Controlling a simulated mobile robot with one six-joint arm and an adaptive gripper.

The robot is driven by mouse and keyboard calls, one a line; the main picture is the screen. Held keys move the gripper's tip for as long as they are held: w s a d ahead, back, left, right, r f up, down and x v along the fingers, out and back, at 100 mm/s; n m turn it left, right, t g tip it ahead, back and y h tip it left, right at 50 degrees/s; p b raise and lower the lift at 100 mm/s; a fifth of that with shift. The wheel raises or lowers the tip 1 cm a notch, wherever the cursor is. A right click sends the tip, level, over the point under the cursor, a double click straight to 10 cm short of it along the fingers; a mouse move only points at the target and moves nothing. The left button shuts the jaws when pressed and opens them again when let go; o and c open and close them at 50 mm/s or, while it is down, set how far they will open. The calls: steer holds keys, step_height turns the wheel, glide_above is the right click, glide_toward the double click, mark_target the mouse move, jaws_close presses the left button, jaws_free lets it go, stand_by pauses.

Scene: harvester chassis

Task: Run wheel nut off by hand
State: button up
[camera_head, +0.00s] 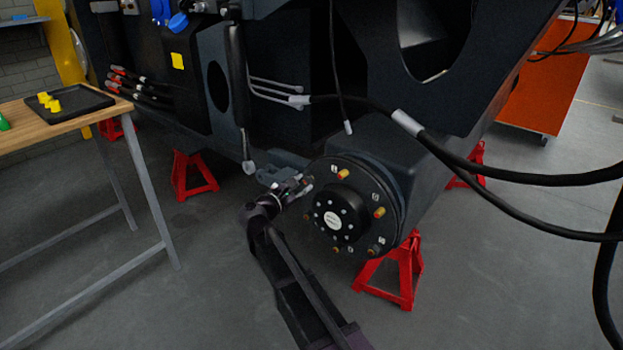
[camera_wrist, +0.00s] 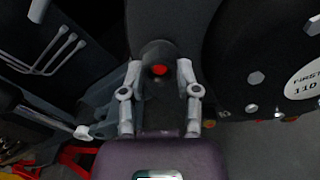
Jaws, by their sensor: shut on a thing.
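The wheel hub (camera_head: 331,220) is a dark round flange with a pale centre label, and it stands to the right of my gripper (camera_head: 305,184). Several studs with orange or yellowish ends ring its face, one (camera_head: 379,212) at the right and one (camera_head: 343,174) near the top. In the wrist view my gripper (camera_wrist: 160,72) has its two grey fingers on either side of a wheel nut (camera_wrist: 159,70) with a red end, shut on it. The nut is at the flange's upper left. My fingers hide it in the head view, and its thread is not visible.
Black hoses (camera_head: 480,172) hang across the right. A red axle stand (camera_head: 395,272) stands under the hub. A wooden workbench (camera_head: 60,122) with a black tray (camera_head: 70,106) holding yellow pieces is at left. The floor between bench and hub is open.

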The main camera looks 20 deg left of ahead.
jaws_close()
steer(key=shift+s+a, duration=0.25)
steer(key=shift+s, duration=0.45)
steer(key=shift+s+a, duration=0.3)
steer(key=shift+s, duration=0.3)
steer(key=shift+s, duration=0.1)
steer(key=shift+v, duration=2.5)
steer(key=shift+r+p, duration=0.2)
steer(key=shift+p, duration=0.2)
